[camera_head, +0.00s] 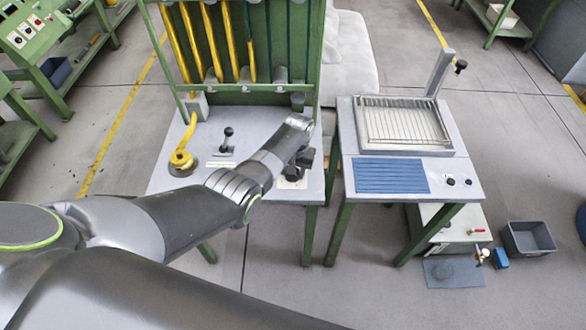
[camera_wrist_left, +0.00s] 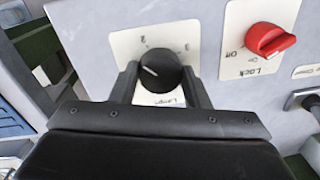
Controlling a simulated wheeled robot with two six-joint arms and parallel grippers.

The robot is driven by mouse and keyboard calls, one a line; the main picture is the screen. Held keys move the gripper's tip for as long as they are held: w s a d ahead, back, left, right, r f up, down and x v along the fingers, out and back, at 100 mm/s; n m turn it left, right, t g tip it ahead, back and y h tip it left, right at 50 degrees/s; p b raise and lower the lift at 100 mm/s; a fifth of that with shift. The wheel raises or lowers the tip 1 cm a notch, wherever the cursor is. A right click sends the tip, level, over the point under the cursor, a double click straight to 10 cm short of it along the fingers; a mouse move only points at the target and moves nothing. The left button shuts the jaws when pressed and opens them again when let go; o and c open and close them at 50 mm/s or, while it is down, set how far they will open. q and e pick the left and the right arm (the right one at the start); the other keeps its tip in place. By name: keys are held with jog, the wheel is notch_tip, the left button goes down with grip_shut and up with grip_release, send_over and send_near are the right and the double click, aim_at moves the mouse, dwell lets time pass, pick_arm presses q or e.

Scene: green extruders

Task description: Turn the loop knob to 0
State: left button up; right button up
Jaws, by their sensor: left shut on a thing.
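The loop knob (camera_wrist_left: 160,66) is a round black knob on a white label plate (camera_wrist_left: 125,45), seen in the left wrist view. Its white mark points to the upper left in that view. The digits 2 and 3 show above it; the lower part of the plate, with a partly covered "Loops" label, is mostly hidden. My left gripper (camera_wrist_left: 160,78) is shut on the knob, one finger on each side. In the head view my left gripper (camera_head: 297,168) is over the right front of the grey machine table (camera_head: 190,210), and the arm hides much there. My right gripper is not in view.
A red lock knob (camera_wrist_left: 270,40) sits close to the right of the loop knob in the wrist view. In the head view a black lever (camera_head: 227,140) and a yellow pipe end (camera_head: 181,158) stand left of my gripper. A second table with a wire rack (camera_head: 402,122) stands right.

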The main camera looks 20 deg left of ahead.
pick_arm(q)
jog(key=n, duration=0.3)
jog(key=shift+n, duration=0.4)
jog(key=n, duration=0.4)
jog(key=shift+w+n+g, duration=0.1)
jog(key=shift+n+g, duration=0.2)
jog(key=n, duration=0.3)
jog(key=shift+a+n, duration=0.1)
jog(key=shift+n, duration=0.2)
jog(key=n, duration=0.3)
jog(key=shift+n+h+p, duration=0.3)
jog(key=n, duration=0.6)
jog(key=shift+a+h+p, duration=0.1)
jog(key=shift+h+p, duration=0.2)
jog(key=shift+p, duration=0.1)
jog(key=n+p, duration=0.1)
jog(key=n, duration=0.4)
jog(key=shift+n, duration=0.5)
jog(key=o, duration=1)
